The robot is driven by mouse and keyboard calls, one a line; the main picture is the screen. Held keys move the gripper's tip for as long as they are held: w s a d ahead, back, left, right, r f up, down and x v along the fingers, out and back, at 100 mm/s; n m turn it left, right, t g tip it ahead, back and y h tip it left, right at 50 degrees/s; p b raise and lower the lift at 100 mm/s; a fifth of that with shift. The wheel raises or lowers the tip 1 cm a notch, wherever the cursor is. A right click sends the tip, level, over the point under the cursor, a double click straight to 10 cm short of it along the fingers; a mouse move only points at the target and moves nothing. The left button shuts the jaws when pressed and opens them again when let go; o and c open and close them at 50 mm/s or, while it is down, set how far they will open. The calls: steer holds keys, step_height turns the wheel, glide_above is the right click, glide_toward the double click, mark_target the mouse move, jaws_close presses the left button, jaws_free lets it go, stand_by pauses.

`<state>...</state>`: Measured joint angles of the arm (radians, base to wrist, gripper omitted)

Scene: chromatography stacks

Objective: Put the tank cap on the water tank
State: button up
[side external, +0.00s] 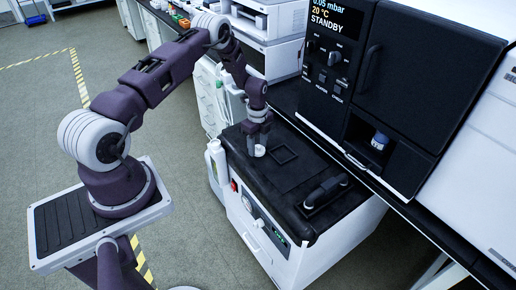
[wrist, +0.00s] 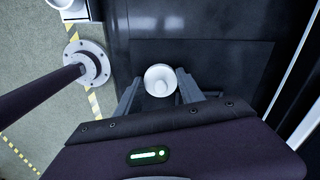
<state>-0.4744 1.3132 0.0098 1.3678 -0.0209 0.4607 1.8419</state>
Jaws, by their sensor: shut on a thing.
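The tank cap (side external: 259,151) is a small white round piece; in the wrist view (wrist: 160,79) it shows as a disc with a raised knob. My gripper (side external: 258,145) points down over the black-topped bench unit and is shut on the cap, one finger on either side in the wrist view (wrist: 159,90). The cap is low over the black top; I cannot tell if it touches. A white container (side external: 214,158), which looks like the water tank, stands at the unit's left side. Part of a white round fitting, probably its neck, shows at the wrist view's top left (wrist: 67,6).
A square outline (side external: 283,153) lies on the black top just right of the cap, and a black handle (side external: 325,191) sits farther right. A tall black instrument (side external: 370,90) stands behind, with a blue-and-white item (side external: 380,141) in its recess. The black top between is clear.

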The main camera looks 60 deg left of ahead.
step_height(320, 180, up, 10)
steer(key=n, duration=0.6)
glide_above(214, 142)
steer(key=shift+f, duration=3.8)
steer(key=shift+f, duration=0.15)
steer(key=o, duration=1.9)
steer(key=shift+c, duration=0.2)
